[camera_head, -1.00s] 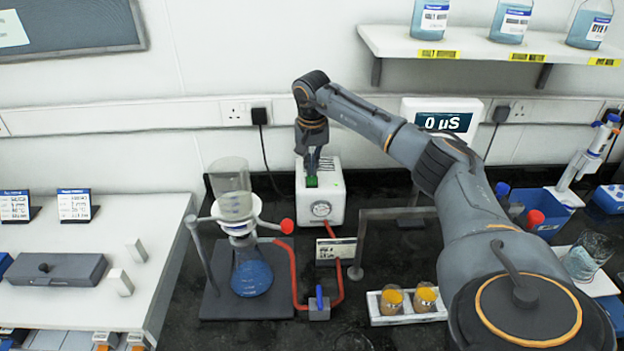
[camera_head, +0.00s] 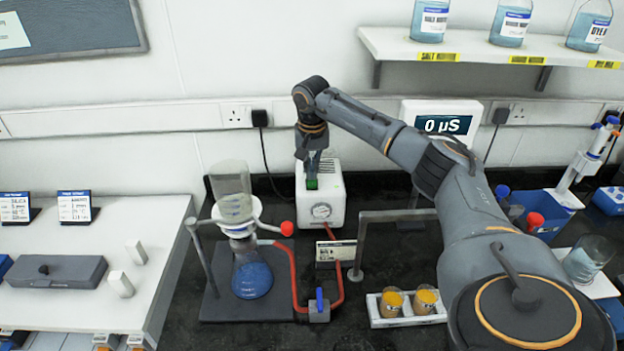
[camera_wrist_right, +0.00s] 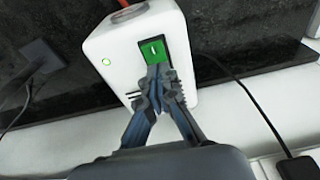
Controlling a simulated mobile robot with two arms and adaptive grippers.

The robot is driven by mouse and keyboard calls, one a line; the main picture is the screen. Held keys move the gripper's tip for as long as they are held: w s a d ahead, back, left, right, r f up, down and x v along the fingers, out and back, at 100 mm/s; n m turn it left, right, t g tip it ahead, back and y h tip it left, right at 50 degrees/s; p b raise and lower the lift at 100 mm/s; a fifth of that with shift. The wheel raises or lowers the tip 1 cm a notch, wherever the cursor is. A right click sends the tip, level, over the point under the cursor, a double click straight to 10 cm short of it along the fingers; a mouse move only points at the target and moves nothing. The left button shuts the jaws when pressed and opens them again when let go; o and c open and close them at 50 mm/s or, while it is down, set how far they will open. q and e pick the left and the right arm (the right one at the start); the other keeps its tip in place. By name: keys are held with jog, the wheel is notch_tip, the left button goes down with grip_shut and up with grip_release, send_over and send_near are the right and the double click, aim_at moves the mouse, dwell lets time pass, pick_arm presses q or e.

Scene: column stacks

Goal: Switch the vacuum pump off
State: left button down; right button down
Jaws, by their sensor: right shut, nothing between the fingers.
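The vacuum pump (camera_head: 322,208) is a white box with a round gauge on its front, standing on the dark bench against the back wall. It also shows in the right wrist view (camera_wrist_right: 120,52). Its green rocker switch (camera_wrist_right: 153,50) is on the top face, with a small lit green ring beside it. My right gripper (camera_wrist_right: 157,72) is shut and empty, its fingertips at the near edge of the switch. Whether they touch it I cannot tell. In the head view my right gripper (camera_head: 312,183) points down over the pump top. My left gripper is not in view.
A filter flask (camera_head: 252,276) on a stand is left of the pump, joined to it by red tubing (camera_head: 293,275) through a blue-handled valve (camera_head: 319,307). A metal frame (camera_head: 362,235) and a rack of amber jars (camera_head: 408,318) stand to the right. A conductivity display (camera_head: 444,124) is behind my arm.

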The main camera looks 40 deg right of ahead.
jog(key=shift+r+p, duration=2.55)
jog(key=shift+r, duration=0.8)
jog(key=shift+f, duration=0.15)
